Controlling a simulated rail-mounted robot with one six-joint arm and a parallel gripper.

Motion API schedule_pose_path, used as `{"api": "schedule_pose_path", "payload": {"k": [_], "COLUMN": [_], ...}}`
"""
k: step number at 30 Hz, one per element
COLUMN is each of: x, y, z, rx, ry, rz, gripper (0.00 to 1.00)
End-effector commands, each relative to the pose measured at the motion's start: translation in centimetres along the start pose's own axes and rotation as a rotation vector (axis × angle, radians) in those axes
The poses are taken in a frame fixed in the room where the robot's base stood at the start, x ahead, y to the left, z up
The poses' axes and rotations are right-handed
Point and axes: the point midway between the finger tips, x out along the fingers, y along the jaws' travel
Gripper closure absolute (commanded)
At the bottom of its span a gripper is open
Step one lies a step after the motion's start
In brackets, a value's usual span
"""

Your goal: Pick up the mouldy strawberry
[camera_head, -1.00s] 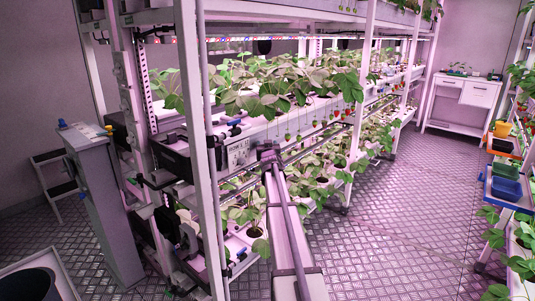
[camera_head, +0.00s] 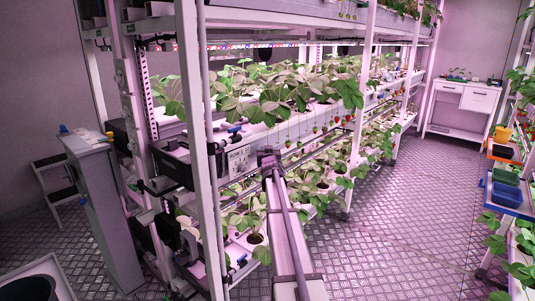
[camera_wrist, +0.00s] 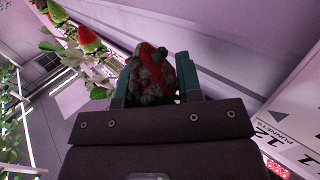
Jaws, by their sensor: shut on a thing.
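In the wrist view a mouldy strawberry (camera_wrist: 149,74), red with dark grey-green patches, sits between the two teal fingers of my gripper (camera_wrist: 155,83). The fingers are shut on it from both sides. Its underside is partly hidden by the dark gripper body. In the head view my arm reaches up to the rack from below, and its end is by the front of the rack; the fingers and the held berry cannot be made out there.
Other red strawberries (camera_wrist: 90,39) hang with leaves at the upper left of the wrist view. A white rack (camera_head: 202,130) with leafy plants stands close to my arm. Blue trays (camera_head: 506,187) stand at the right. The floor aisle (camera_head: 395,220) is clear.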

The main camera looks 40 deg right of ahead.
Motion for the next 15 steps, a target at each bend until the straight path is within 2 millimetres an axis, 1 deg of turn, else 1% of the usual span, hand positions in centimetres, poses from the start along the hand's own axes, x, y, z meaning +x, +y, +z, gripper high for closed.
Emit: {"api": "schedule_pose_path", "payload": {"k": [1, 5, 8, 11, 12, 15], "x": [-1.0, -3.5, -6.4, -10.0, -11.5, -14.8], "y": [0.0, 0.0, 0.0, 0.0, 0.0, 0.0], "z": [0.1, 0.1, 0.1, 0.1, 0.1, 0.1], "rx": [0.0, 0.001, 0.0, 0.0, 0.001, 0.001], "ry": [0.0, 0.0, 0.0, 0.0, 0.0, 0.0], "rz": [0.0, 0.0, 0.0, 0.0, 0.0, 0.0], "gripper": [0.75, 0.75, 0.75, 0.75, 0.75, 0.75]}}
